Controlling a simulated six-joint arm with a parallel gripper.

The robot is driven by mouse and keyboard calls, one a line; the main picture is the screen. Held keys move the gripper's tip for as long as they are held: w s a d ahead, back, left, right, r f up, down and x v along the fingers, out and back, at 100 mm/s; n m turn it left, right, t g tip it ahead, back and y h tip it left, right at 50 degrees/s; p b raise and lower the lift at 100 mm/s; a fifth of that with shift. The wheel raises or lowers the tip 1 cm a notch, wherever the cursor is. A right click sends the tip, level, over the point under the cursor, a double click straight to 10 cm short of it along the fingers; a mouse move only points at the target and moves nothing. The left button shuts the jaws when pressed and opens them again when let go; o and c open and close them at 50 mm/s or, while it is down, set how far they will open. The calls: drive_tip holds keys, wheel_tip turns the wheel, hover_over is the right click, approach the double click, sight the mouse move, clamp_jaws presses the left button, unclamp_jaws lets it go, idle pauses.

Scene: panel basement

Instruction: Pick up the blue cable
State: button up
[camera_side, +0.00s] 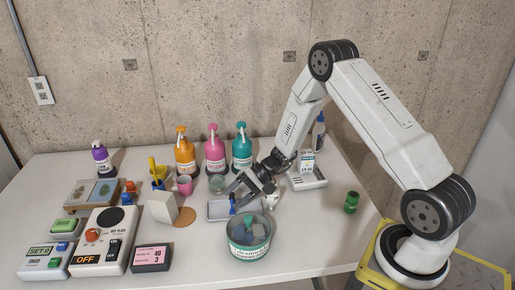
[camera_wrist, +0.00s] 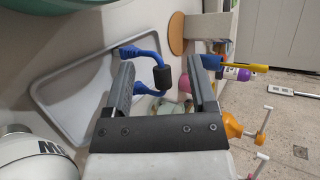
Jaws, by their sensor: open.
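The blue cable (camera_wrist: 149,55) is bent in a loop, with a black cylinder (camera_wrist: 165,77) on its bend, in the wrist view. Its blue ends lie over the grey tray (camera_wrist: 62,121). In the side view only a small blue part of the cable (camera_side: 232,209) shows beside my fingers, over the tray (camera_side: 216,217). My gripper (camera_side: 238,190) is open and low at the tray. In the wrist view the black cylinder appears between the fingers of my gripper (camera_wrist: 162,72), with gaps on both sides. Whether the fingers reach down around it I cannot tell.
A round teal-labelled tub (camera_side: 248,242) stands just in front of the tray. A white box (camera_side: 163,207) and a brown disc (camera_side: 185,217) are at its left. Orange (camera_side: 185,155), pink (camera_side: 215,153) and teal (camera_side: 242,152) pump bottles stand behind. The table's right front is clear.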

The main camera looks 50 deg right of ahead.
drive_tip(key=shift+c, duration=0.2)
idle(0.3)
clamp_jaws()
drive_tip(key=shift+r, duration=0.65)
drive_tip(key=s+r, duration=1.1)
drive_tip(key=s, duration=0.3)
drive_tip(key=shift+a+r, duration=0.2)
drive_tip(key=shift+r, duration=0.15)
